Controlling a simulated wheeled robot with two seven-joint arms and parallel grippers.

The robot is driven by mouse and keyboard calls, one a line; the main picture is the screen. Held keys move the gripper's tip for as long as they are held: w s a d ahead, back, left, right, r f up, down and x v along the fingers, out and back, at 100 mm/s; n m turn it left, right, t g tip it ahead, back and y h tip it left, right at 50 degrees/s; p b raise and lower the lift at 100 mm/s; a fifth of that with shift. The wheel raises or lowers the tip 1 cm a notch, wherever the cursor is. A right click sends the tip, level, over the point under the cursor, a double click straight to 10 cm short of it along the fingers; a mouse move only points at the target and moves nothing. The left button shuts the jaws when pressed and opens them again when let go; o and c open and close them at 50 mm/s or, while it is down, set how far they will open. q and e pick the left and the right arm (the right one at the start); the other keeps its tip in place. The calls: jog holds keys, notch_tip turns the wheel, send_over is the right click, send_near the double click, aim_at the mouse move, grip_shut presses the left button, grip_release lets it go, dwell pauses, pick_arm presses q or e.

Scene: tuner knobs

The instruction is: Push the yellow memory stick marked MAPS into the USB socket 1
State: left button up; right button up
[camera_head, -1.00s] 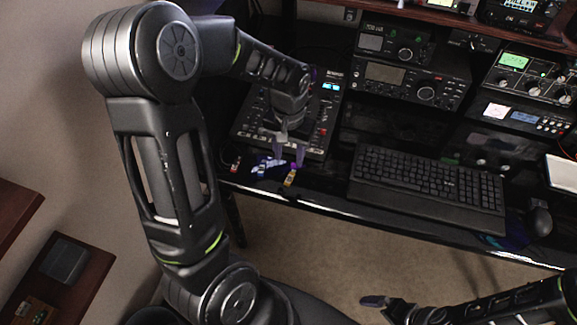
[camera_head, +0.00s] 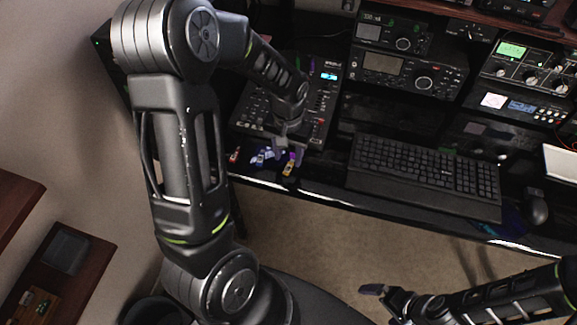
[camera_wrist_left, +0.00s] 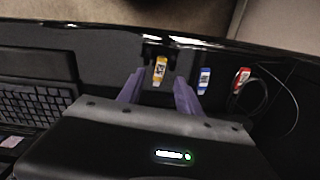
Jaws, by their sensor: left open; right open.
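The yellow memory stick (camera_head: 288,168) lies near the front edge of the desk; its marking is too small to read. In the left wrist view, the yellow stick (camera_wrist_left: 160,70) shows between the spread purple fingertips of my left gripper (camera_wrist_left: 158,76), with a gap on each side. In the head view, my left gripper (camera_head: 287,155) is open, just behind the stick and pointing down at the desk. It holds nothing. My right gripper (camera_head: 376,292) is open and empty, low in the picture, away from the desk top. I cannot make out USB socket 1.
A blue stick (camera_wrist_left: 204,80) and a red stick (camera_wrist_left: 241,77) lie right of the yellow one in the wrist view, near a dark cable (camera_wrist_left: 262,95). A mixer panel (camera_head: 325,100) sits behind my left gripper. A keyboard (camera_head: 425,172) lies to the right.

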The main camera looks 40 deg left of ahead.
aim_at(289, 167)
pick_arm(q)
jog(key=shift+f, duration=1.8)
jog(key=shift+f, duration=0.1)
jog(key=shift+c, duration=0.3)
grip_shut()
